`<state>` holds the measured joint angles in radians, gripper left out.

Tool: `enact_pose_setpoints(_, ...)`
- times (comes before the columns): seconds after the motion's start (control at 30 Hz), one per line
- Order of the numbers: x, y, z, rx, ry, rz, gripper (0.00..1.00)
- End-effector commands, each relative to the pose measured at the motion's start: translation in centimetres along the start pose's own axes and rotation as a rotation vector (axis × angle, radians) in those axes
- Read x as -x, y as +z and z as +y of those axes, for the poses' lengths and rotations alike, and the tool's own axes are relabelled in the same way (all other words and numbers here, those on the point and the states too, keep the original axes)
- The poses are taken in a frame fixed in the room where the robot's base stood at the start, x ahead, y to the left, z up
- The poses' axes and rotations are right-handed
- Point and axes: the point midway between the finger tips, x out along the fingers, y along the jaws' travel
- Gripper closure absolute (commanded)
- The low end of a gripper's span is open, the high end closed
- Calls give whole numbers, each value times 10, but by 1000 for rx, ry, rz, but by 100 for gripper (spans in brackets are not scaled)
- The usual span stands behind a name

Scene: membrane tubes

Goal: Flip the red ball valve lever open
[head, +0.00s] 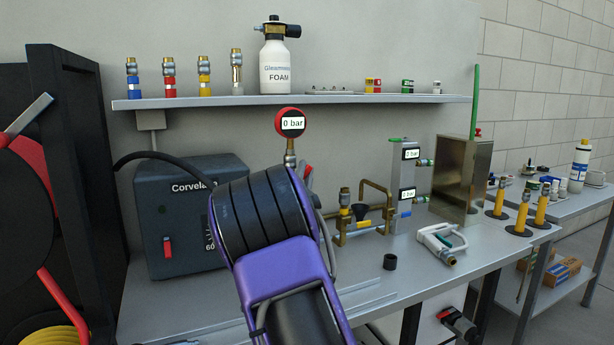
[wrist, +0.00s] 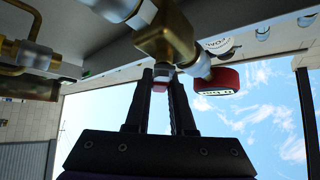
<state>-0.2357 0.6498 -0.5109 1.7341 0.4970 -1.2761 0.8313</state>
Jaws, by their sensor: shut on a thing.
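In the wrist view, the two black fingers of my gripper (wrist: 161,74) are closed around a small red piece, the red ball valve lever (wrist: 160,87). Only a small part of the lever shows between the fingers. A brass valve body (wrist: 165,42) is right beyond the fingertips. The red pressure gauge (wrist: 216,82) is beside them on the right. In the head view, the gauge (head: 290,123) reads 0 bar on a stem above my arm. My purple and black arm hides the gripper and most of the valve there; a small red part shows just right of the stem.
A dark Corvela box (head: 185,220) with a red switch stands left of my arm. Brass piping (head: 375,205), a grey block with two readouts (head: 402,185) and a white-handled tool (head: 441,241) are to the right. A shelf (head: 200,103) with fittings and a foam bottle runs above.

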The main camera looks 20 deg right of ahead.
Motion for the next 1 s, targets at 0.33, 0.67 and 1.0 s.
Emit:
enact_pose_setpoints(0.33, 0, 0, -3, 66, -64, 1, 100)
enact_pose_setpoints(0.67, 0, 0, -4, 69, -67, 1, 100)
enact_pose_setpoints(1.0, 0, 0, -4, 68, -68, 0, 48)
